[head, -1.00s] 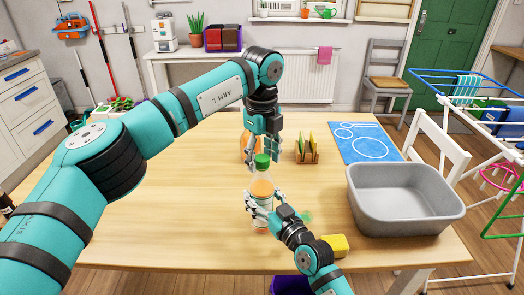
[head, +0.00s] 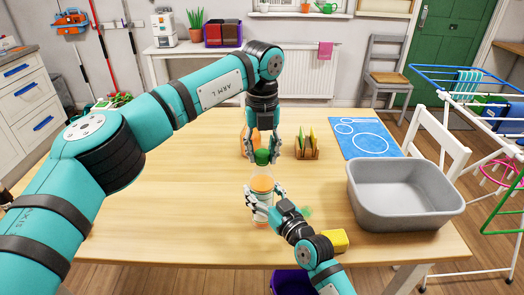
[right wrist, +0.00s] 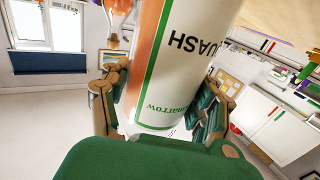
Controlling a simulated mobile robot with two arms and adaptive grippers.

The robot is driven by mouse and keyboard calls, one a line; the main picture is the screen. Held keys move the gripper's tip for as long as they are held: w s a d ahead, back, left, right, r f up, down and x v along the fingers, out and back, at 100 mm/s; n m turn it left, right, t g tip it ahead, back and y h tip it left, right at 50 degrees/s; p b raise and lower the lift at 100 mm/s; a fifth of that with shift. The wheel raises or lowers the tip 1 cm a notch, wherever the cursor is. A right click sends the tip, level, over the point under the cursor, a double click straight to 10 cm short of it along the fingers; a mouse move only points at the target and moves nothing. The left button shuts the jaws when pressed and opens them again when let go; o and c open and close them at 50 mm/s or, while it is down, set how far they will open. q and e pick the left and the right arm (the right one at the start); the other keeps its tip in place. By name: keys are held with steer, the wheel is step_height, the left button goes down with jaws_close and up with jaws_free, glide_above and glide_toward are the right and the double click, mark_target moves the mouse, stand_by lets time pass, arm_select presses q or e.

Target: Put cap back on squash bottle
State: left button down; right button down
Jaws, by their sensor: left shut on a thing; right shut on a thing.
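The squash bottle (head: 262,187) stands upright near the front middle of the table, with an orange band and a white label. My right gripper (head: 263,204) is shut around its lower body. In the right wrist view the label of the bottle (right wrist: 178,75) fills the space between the fingers. My left gripper (head: 262,150) points straight down, shut on the cap with a finger on each side.
An orange bottle (head: 247,143) stands partly hidden behind my left gripper. A wooden rack (head: 307,149) is to its right, then a blue mat (head: 365,141). A grey basin (head: 405,207) fills the right end. A yellow sponge (head: 340,240) lies at the front edge. The table's left is clear.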

arm_select(q)
steer(key=m, duration=0.7)
steer(key=shift+m, duration=0.4)
steer(key=m, duration=0.4)
steer(key=shift+m, duration=0.3)
steer(key=m, duration=1.1)
steer(key=c, duration=0.9)
jaws_free()
steer(key=shift+f, duration=0.1)
steer(key=shift+o, duration=0.2)
step_height(320, 180, up, 12)
